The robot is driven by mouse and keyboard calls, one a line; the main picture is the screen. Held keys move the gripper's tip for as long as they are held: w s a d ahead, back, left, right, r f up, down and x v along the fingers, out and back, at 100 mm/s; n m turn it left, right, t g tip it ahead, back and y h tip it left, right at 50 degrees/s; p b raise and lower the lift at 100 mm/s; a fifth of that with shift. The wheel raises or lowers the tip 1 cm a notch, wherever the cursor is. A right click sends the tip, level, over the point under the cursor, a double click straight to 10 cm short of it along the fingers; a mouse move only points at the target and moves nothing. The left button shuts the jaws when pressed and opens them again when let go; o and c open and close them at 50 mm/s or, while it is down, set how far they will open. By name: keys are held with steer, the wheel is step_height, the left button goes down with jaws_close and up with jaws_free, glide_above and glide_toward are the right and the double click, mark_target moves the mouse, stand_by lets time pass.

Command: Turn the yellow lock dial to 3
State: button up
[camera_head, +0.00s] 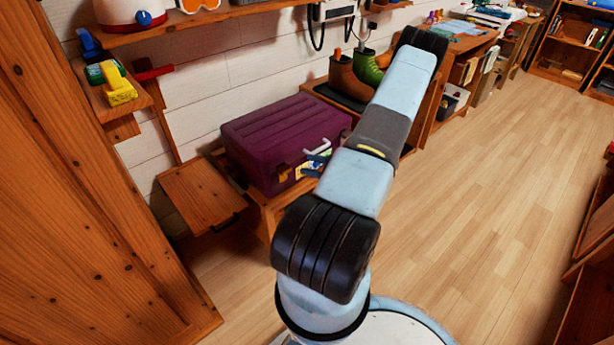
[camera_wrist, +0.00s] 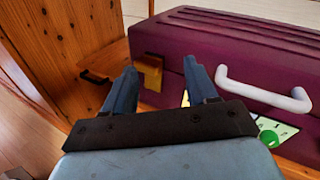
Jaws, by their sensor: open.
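A purple suitcase (camera_head: 280,135) lies on a low wooden bench, and its front also fills the wrist view (camera_wrist: 230,52). A white handle (camera_wrist: 262,92) and a gold latch (camera_wrist: 148,72) are on its front. Below the handle is a pale panel (camera_wrist: 288,130) with a green dial (camera_wrist: 268,138). I cannot make out a yellow dial; my right finger and gripper body hide part of the panel. My gripper (camera_wrist: 162,68) is open and empty in front of the suitcase, with its fingers left of the handle. In the head view the gripper (camera_head: 318,163) is partly behind my arm.
A small wooden shelf (camera_head: 203,194) stands left of the suitcase, beside a tall wooden cabinet (camera_head: 75,210). A wall shelf (camera_head: 180,22) hangs above. Boots (camera_head: 350,78) stand behind the suitcase. The floor (camera_head: 475,200) to the right is clear.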

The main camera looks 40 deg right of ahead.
steer(key=s+d+f+m+t+h, duration=0.1)
steer(key=s+d+f+m+h, duration=0.1)
steer(key=s+f+m+h, duration=0.3)
steer(key=s+d+f+m+t+h, duration=0.1)
steer(key=d+f+m+h, duration=0.15)
steer(key=f, duration=0.55)
steer(key=w, duration=1.3)
steer(key=shift+w, duration=0.15)
steer(key=shift+a+r, duration=0.1)
steer(key=shift+c, duration=0.3)
steer(key=c, duration=1)
